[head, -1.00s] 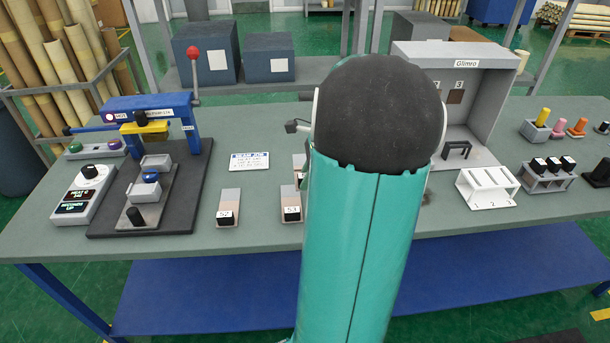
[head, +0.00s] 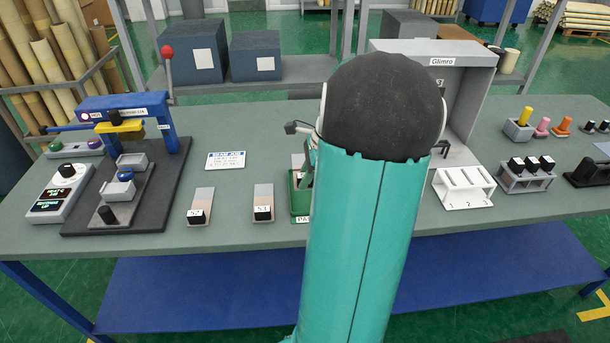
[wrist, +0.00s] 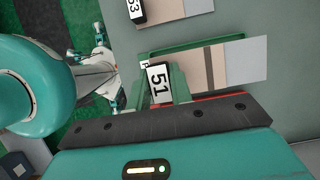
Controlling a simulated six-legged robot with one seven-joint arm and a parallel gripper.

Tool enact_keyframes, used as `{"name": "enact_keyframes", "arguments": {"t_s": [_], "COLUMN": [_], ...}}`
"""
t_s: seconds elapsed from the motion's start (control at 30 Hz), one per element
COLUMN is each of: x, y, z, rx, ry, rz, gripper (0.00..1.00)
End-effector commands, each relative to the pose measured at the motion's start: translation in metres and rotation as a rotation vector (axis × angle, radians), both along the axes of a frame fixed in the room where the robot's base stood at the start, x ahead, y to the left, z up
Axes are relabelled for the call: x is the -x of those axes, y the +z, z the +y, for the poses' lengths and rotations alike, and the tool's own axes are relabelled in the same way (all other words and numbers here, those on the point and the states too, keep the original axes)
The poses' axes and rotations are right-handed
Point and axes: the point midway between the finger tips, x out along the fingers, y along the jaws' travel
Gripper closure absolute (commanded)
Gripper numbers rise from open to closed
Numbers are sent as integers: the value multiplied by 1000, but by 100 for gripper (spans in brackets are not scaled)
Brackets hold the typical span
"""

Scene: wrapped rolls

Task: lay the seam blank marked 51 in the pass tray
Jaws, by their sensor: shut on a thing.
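The seam blank marked 51 (wrist: 222,64) shows in the wrist view, with its white number label at the near left end and tan, brown and grey bands. My gripper (wrist: 158,97) is shut on it near the label. The blank lies across the green pass tray (wrist: 197,43) and covers most of it; its grey end reaches past the tray's right side. I cannot tell whether it touches the tray floor. In the head view the tray (head: 299,206) shows only partly, left of my arm, which hides the gripper and most of the blank.
Blanks 52 (head: 201,203) and 53 (head: 263,201) lie on the bench (head: 240,232) left of the tray. A white numbered rack (head: 463,190) and the grey Glimro booth (head: 470,95) stand right. A red strip (wrist: 232,97) shows beside the tray.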

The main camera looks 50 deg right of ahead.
Motion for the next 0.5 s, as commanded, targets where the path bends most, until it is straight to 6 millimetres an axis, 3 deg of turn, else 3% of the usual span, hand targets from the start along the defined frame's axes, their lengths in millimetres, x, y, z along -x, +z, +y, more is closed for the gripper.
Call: {"name": "enact_keyframes", "arguments": {"t_s": [0.5], "x": [-5], "y": [-2], "z": [3], "rx": [-1], "ry": [1], "rz": [0], "gripper": [100]}}
